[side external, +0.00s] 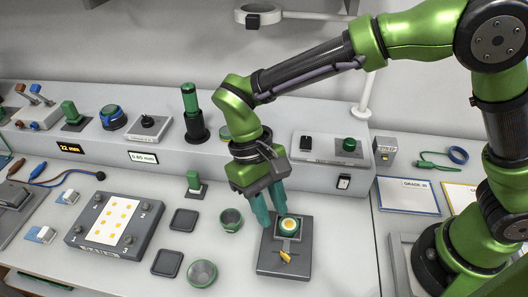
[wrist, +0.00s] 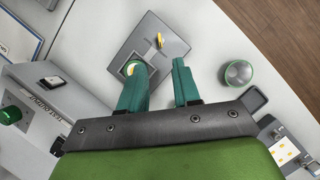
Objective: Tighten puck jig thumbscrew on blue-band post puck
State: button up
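The puck jig (side external: 268,262) is a dark square plate on the bench with a raised block. A round puck with a pale yellow-orange top (side external: 289,224) sits in the block; I cannot make out a blue band on it. The brass thumbscrew (side external: 285,256) stands at the jig's front side, and it also shows in the wrist view (wrist: 160,40). My gripper (side external: 272,215) points down at the jig's back left. Its teal fingers are apart with nothing between them (wrist: 158,72). One finger partly covers the puck in the wrist view; contact cannot be told.
Green cups (side external: 231,219) and (side external: 202,273) and dark square pads (side external: 184,220) lie left of the jig. A dark tray with a yellow-spotted sheet (side external: 110,220) is further left. A raised shelf (side external: 230,154) with instruments runs behind. Bench right of the jig is clear.

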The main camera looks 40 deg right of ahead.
aim_at(284, 253)
jog(key=x, duration=1)
jog(key=shift+f, duration=0.25)
grip_shut()
